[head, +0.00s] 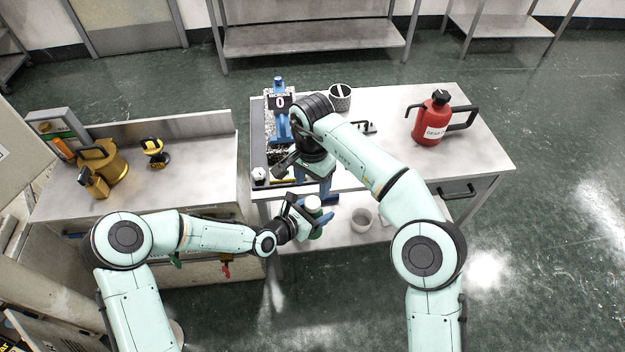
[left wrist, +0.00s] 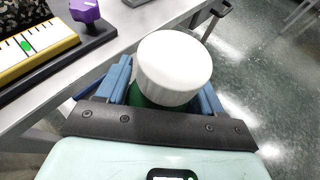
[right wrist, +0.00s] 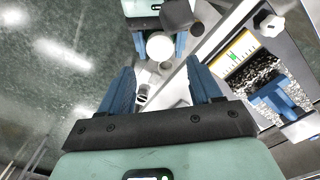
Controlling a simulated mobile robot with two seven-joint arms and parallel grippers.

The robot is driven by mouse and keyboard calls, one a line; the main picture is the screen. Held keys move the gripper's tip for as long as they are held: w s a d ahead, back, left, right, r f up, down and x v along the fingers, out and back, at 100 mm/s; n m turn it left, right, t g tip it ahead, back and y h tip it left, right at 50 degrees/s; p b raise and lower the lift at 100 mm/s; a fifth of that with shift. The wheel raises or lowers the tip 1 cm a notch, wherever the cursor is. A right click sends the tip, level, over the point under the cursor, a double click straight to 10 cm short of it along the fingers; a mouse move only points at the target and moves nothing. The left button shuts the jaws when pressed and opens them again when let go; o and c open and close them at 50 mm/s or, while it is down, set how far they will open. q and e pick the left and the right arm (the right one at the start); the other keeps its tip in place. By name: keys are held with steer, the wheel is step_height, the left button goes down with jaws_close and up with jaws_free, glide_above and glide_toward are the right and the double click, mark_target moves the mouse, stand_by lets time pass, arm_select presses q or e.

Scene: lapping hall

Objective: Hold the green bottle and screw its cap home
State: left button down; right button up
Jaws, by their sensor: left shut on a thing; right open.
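The green bottle (left wrist: 142,98) is upright in my left gripper (head: 316,221), whose blue fingers are shut on its sides. It is held in front of the right bench's near edge. The white cap (left wrist: 174,66) sits on top of the bottle and hides its neck; how tightly it sits I cannot tell. The cap also shows in the head view (head: 312,203) and the right wrist view (right wrist: 160,46). My right gripper (right wrist: 160,80) is open and empty, pointing down near the cap. In the right wrist view the cap appears beyond its fingertips, apart from them.
The right bench (head: 385,170) carries a blue press-like device (head: 280,125), a grey cup (head: 340,98) and a red can (head: 432,120). A pale bin (head: 361,219) stands on its lower shelf. The left bench (head: 185,180) holds a brass can (head: 108,163) and a yellow-black item (head: 155,153).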

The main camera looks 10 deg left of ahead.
mark_target(313, 202)
step_height(313, 202, down, 8)
steer(key=shift+r, duration=0.1)
stand_by(0.4)
steer(key=c, duration=1.1)
steer(key=shift+m, duration=1.7)
steer(key=o, duration=1.2)
